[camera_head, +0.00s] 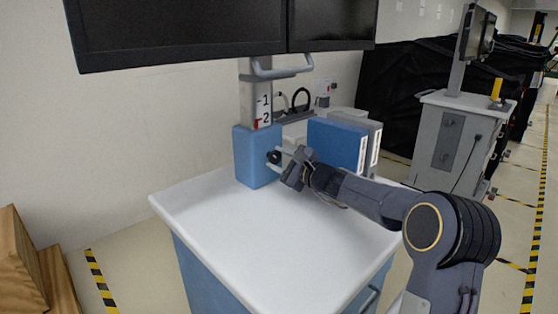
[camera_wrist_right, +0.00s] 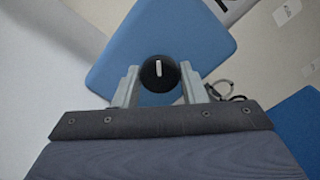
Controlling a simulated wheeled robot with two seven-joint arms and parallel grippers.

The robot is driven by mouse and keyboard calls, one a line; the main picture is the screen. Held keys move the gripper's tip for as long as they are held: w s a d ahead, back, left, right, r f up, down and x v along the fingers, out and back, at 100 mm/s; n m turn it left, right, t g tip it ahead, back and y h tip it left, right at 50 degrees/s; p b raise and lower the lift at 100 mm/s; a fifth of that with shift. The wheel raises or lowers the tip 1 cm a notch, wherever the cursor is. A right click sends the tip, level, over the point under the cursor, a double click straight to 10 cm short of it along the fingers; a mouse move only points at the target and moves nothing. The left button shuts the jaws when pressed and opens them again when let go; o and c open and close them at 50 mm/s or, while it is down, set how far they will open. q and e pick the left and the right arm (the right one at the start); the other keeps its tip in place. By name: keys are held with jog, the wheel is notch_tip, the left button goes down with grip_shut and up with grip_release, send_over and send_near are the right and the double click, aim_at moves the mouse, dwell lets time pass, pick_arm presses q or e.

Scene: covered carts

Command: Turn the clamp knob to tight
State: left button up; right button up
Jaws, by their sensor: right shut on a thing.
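The clamp knob (camera_wrist_right: 160,73) is a round black knob with a white mark line, on the face of a blue clamp block (camera_wrist_right: 120,45). In the head view the knob (camera_head: 273,157) sits on the right side of the blue block (camera_head: 252,160), below a grey post marked 1 and 2. My right gripper (camera_head: 281,156) reaches in from the right and is shut on the knob. In the right wrist view its two fingers (camera_wrist_right: 160,82) stand on either side of the knob, and the white line is near upright. My left gripper is not in view.
The white cart top (camera_head: 270,240) is clear in front of the block. Blue and grey binders (camera_head: 337,143) stand behind my right arm. A large monitor (camera_head: 180,30) hangs on the post above. Another cart (camera_head: 450,140) stands at the back right.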

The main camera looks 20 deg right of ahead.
jog(key=m+p, duration=0.1)
jog(key=m, duration=0.3)
jog(key=shift+m, duration=0.3)
jog(key=shift+m+p, duration=1.05)
jog(key=shift+m, duration=1.15)
jog(key=shift+f, duration=0.1)
jog(key=o, duration=1)
jog(key=shift+b+v, duration=0.5)
jog(key=shift+v, duration=3.4)
jog(key=shift+s, duration=0.1)
